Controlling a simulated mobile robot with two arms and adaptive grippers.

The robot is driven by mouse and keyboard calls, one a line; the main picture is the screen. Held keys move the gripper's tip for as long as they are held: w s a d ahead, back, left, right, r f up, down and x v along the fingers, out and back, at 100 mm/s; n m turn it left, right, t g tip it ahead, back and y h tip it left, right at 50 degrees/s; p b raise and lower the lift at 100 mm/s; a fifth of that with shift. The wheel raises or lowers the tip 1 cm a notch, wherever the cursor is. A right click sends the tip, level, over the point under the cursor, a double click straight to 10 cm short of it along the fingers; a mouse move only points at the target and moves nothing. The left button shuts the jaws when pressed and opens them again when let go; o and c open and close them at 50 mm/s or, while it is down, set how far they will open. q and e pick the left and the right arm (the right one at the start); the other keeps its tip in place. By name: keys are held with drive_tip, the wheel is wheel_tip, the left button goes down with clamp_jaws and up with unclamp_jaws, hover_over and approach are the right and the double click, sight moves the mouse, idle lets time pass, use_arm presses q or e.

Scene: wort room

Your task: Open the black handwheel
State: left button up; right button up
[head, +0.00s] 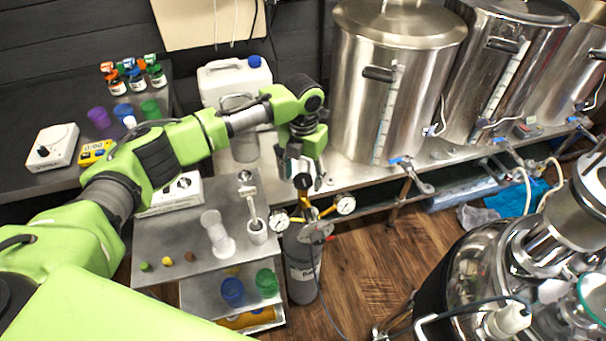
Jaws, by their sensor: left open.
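The black handwheel (302,181) appears as a small dark knob on top of the gas cylinder's (303,272) brass valve and regulator. My left arm reaches in from the left, and its left gripper (305,176) points down right at the handwheel. The gripper is open, with its fingers seemingly on either side of the handwheel. I cannot tell whether they touch it. The gripper partly hides the valve top. Two round gauges, a left one (279,220) and a right one (346,204), flank the valve. My right gripper is not in view.
A steel cart (170,250) with a glass cylinder (217,234) and a mortar (257,231) stands just left of the gas cylinder. Large steel kettles (392,75) stand on the bench behind. A shiny vessel (470,275) is at lower right. Wooden floor (375,260) between is clear.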

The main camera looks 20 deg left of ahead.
use_arm(q)
drive_tip(key=c, duration=1.1)
